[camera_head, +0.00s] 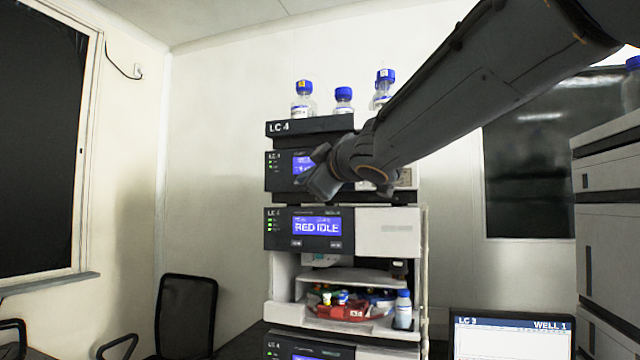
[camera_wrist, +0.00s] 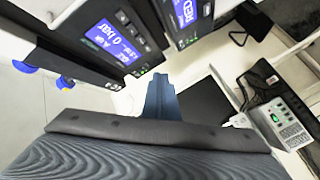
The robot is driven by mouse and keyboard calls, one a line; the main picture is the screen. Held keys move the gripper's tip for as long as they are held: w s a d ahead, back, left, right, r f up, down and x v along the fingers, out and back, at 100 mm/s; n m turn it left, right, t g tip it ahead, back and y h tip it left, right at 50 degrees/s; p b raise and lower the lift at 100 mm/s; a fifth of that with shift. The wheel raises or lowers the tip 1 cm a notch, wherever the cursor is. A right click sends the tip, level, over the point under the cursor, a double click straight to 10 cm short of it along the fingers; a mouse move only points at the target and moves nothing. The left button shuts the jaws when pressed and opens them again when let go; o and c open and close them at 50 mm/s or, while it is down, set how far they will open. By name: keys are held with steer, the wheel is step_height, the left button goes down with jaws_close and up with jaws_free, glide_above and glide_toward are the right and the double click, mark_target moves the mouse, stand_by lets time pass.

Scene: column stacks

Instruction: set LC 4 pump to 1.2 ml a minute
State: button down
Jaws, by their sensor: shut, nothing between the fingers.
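The LC 4 stack (camera_head: 345,219) stands in the middle of the head view. Its upper module, the pump (camera_head: 282,168), is marked LC 4 and has a blue display, partly hidden behind my gripper (camera_head: 312,180). In the wrist view the pump display (camera_wrist: 114,42) reads "0 bar" with a smaller line I cannot read clearly. A row of buttons (camera_wrist: 134,30) lies beside it. My gripper also shows in the wrist view (camera_wrist: 160,85), shut and empty, in front of the pump's face. I cannot tell whether it touches a button.
A top tray (camera_head: 310,126) holds bottles with blue caps (camera_head: 343,94). Below the pump, a module display (camera_head: 317,226) reads "RED IDLE", above an open bay with a red vial tray (camera_head: 343,312). An LC 3 monitor (camera_head: 512,335) stands lower right; a chair (camera_head: 186,316) stands lower left.

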steer(key=w+d+p, duration=0.2)
steer(key=w+d, duration=0.1)
steer(key=w, duration=0.5)
steer(key=shift+w, duration=0.15)
steer(key=shift+w, duration=0.1)
stand_by(2.0)
steer(key=shift+w+d, duration=0.15)
steer(key=shift+w, duration=0.1)
steer(key=shift+w+d+p, duration=0.15)
steer(key=shift+w+p, duration=0.25)
steer(key=shift+p, duration=0.1)
stand_by(0.7)
steer(key=shift+s, duration=0.15)
steer(key=shift+s+a, duration=0.3)
steer(key=shift+s, duration=0.35)
